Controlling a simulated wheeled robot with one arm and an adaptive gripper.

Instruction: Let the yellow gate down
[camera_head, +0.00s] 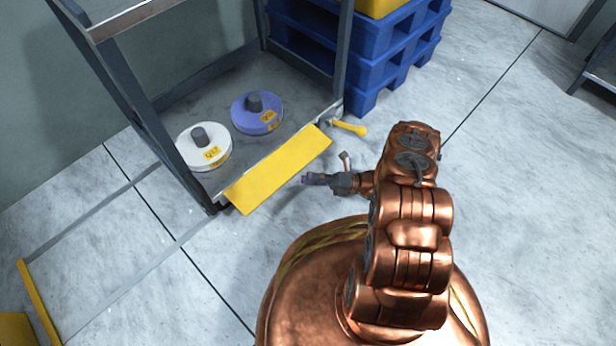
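The yellow gate (279,170) is a long flat yellow panel along the front edge of the rack's lower shelf (206,93). I cannot tell exactly how far it is tilted. A yellow-ended lever (350,128) sticks out to the right at the gate's far right end, by the rack post. My gripper (326,168) is in front of the gate's right half, on the lever's near side. Its two fingers are spread, with nothing visible between them. It appears apart from both gate and lever.
A white spool (214,154) and a blue-violet spool (252,121) with yellow labels stand on the shelf. Yellow floor pieces (38,300) lie at lower left.

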